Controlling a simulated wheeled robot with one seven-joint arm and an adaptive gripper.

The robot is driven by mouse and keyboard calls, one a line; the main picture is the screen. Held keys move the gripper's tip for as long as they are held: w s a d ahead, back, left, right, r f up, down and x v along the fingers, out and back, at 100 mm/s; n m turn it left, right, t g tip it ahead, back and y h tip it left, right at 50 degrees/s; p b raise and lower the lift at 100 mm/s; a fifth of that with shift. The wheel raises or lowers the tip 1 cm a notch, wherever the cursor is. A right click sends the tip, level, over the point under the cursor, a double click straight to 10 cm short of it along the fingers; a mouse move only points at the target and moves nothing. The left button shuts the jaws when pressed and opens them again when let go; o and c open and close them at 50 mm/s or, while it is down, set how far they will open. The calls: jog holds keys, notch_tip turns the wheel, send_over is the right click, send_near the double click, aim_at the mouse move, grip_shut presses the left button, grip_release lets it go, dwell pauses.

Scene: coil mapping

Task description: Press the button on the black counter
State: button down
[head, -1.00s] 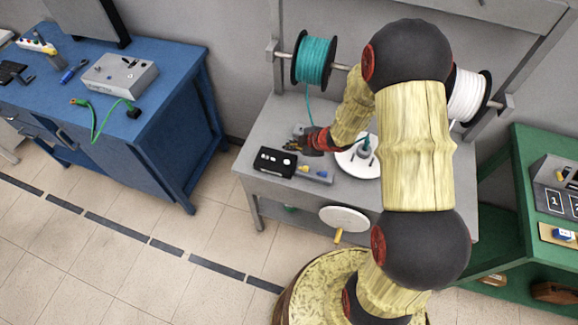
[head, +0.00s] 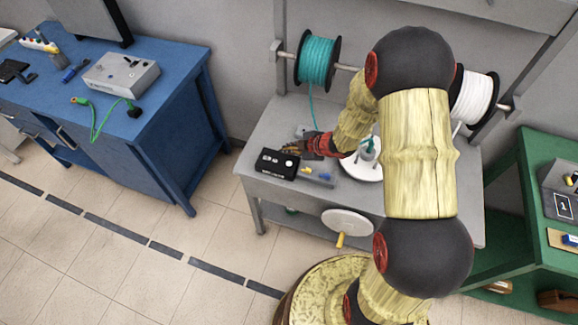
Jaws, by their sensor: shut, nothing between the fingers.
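A small black box, the black counter (head: 277,164), sits on the left part of the grey bench and has light round marks on its top. Which of these marks is the button is too small to tell. My gripper (head: 291,149) is shut and empty, with its fingertips at the back right edge of the black counter. I cannot tell whether it touches the counter or hovers over it. My arm hides part of the bench behind it.
The grey bench (head: 262,197) carries a white round plate (head: 362,168) and a grey tray with blue and yellow pieces (head: 318,176). A teal spool (head: 316,61) and a white spool (head: 474,97) hang behind. A blue table (head: 160,125) stands left, a green one (head: 507,206) right.

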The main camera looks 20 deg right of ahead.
aim_at(288, 165)
jog(key=shift+f+b, duration=2.25)
jog(key=shift+f, duration=0.85)
jog(key=shift+f, duration=0.1)
jog(key=shift+f, duration=0.3)
jog(key=shift+f+b, duration=0.4)
jog(key=shift+r, duration=0.1)
jog(key=shift+r+p, duration=0.75)
jog(key=shift+p, duration=0.05)
jog(key=shift+r, duration=0.1)
notch_tip(288, 165, up, 5)
jog(key=p, duration=0.4)
jog(key=shift+p, duration=0.35)
